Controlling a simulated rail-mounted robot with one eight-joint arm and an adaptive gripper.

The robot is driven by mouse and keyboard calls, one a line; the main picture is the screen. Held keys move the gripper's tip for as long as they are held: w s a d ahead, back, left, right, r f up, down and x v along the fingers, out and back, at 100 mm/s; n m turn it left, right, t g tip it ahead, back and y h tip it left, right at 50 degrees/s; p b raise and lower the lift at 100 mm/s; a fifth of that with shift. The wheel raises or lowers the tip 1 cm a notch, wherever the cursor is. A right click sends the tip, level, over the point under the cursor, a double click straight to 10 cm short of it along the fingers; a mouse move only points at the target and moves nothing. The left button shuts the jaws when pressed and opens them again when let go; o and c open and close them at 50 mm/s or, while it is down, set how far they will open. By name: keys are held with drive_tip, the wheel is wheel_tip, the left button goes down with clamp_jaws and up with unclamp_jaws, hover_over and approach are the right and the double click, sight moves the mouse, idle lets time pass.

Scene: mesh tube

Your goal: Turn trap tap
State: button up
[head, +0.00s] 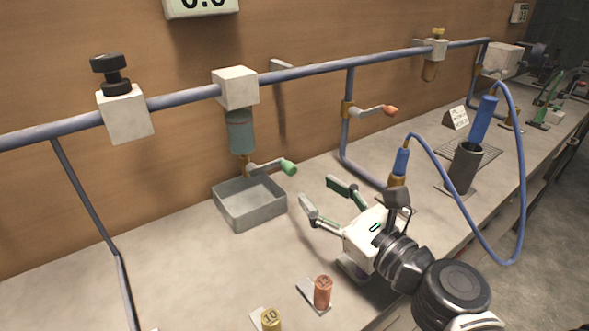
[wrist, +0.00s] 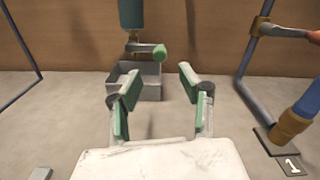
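A tap with a green-tipped lever handle (head: 289,167) hangs under a teal cylinder, the trap (head: 240,130), on the blue pipe. The handle points right and lies about level. In the wrist view the handle (wrist: 159,53) shows ahead, between and beyond the fingers. My gripper (head: 319,191) is open and empty, to the right of and nearer than the tap, not touching it. Its two green-padded fingers (wrist: 158,78) are spread wide. A grey open tray (head: 252,207) sits on the bench below the tap and looks empty.
A second tap with an orange-tipped handle (head: 390,110) is on a pipe to the right. Red (head: 322,292) and yellow (head: 270,319) numbered weights stand at the front. A blue hose (head: 455,173) loops beside my arm. The bench left of the tray is clear.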

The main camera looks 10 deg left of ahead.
sight(293, 171)
drive_tip(key=b+x, duration=0.2)
drive_tip(key=x, duration=0.7)
drive_tip(key=shift+w+a+f, duration=0.1)
drive_tip(key=shift+w+a, duration=0.05)
drive_tip(key=shift+a, duration=0.1)
clamp_jaws()
